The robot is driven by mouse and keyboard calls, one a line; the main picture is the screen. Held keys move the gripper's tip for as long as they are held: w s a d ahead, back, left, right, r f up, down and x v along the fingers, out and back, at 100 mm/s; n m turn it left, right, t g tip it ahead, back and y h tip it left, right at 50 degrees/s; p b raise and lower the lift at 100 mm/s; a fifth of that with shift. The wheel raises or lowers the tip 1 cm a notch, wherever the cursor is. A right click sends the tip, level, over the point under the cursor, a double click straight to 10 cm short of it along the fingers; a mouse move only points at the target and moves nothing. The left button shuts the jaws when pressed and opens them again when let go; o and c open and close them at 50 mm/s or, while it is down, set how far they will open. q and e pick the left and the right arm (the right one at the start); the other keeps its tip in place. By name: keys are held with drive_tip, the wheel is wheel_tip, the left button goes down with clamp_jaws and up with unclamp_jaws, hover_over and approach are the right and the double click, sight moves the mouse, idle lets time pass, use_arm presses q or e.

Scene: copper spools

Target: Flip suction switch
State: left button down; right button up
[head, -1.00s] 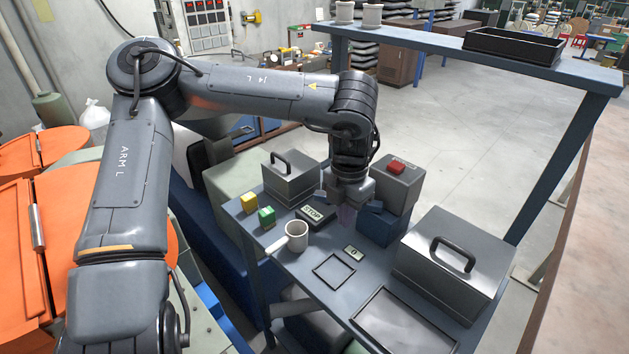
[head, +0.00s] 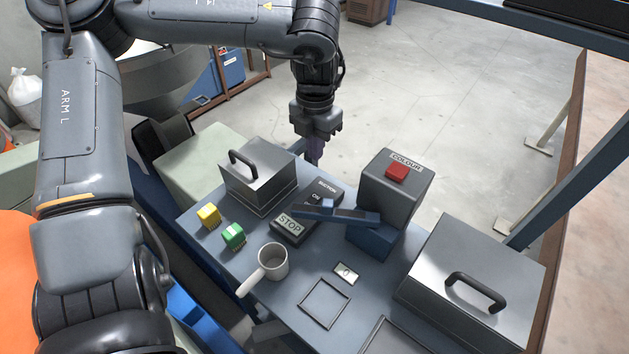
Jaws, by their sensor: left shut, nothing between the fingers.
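The suction switch is a dark box (head: 312,203) on the table, labelled SUCTION and ON toward its far end. My left gripper (head: 315,158) points down beyond the far end of the switch box, between the lidded metal box and the COLOUR box. It is shut and empty, and looks apart from the switch. Its exact height above the table is hard to tell. My right gripper is not in view.
A lidded metal box (head: 258,182) stands left of the switch, the COLOUR box (head: 392,195) with a red button right. A blue bar (head: 340,216) lies close to the switch's right side. A mug (head: 272,262), yellow block (head: 208,215) and green block (head: 233,236) stand nearer.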

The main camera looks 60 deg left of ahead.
sight(316, 197)
use_arm(q)
drive_tip(key=shift+f, duration=0.1)
wheel_tip(316, 197, down, 13)
drive_tip(key=shift+f+p, duration=0.15)
drive_tip(key=shift+p, duration=1)
drive_tip(key=shift+f, duration=0.3)
